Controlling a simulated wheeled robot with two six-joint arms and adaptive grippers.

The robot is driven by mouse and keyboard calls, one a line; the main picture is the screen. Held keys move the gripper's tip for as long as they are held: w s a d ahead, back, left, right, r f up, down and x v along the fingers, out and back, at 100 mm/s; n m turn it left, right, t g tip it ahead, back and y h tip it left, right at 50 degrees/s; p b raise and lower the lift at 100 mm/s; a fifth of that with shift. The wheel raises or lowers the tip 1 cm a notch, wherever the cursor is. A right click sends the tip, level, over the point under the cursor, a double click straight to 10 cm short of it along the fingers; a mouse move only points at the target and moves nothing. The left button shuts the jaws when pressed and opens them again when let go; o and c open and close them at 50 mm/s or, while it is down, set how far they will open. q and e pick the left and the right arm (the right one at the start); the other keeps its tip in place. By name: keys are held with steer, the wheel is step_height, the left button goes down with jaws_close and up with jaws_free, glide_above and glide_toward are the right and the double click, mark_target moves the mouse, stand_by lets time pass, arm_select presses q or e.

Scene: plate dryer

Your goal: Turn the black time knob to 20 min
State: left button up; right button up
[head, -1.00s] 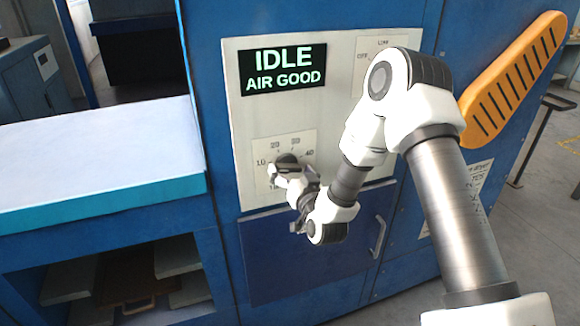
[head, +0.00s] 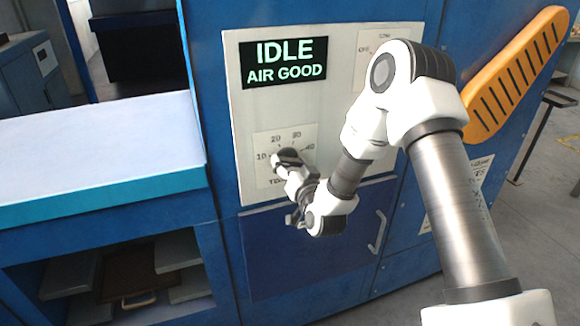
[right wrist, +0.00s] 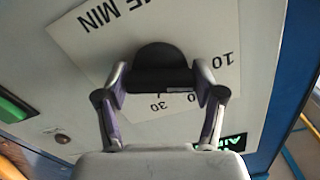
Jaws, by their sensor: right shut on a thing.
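The black time knob (right wrist: 160,62) sits on a white dial plate marked "TIME MIN" in the right wrist view. In the head view the dial plate (head: 263,147) shows 10, 20, 30 and 40, and the knob is largely hidden behind my gripper. My right gripper (right wrist: 162,82) is shut on the knob, one finger on each side of it. It also shows in the head view (head: 283,162), at the dial. I cannot tell which number the knob points to. My left gripper is in neither view.
A screen (head: 285,63) above the dial reads "IDLE AIR GOOD". A second dial plate (head: 370,50) is partly hidden by my right arm. A blue door with a handle (head: 377,232) is below, an orange slotted piece (head: 515,75) to the right, and a white-topped counter (head: 95,150) to the left.

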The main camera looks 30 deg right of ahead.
steer(key=m+b, duration=0.5)
steer(key=shift+f, duration=0.15)
steer(key=shift+r+m+b, duration=0.15)
steer(key=shift+m+b, duration=0.55)
steer(key=shift+m, duration=0.25)
steer(key=shift+r+m+b, duration=0.1)
steer(key=shift+m+b, duration=0.55)
steer(key=shift+m, duration=0.3)
steer(key=o, duration=1.1)
steer(key=shift+o, duration=0.2)
steer(key=v, duration=0.7)
steer(key=shift+s, duration=0.2)
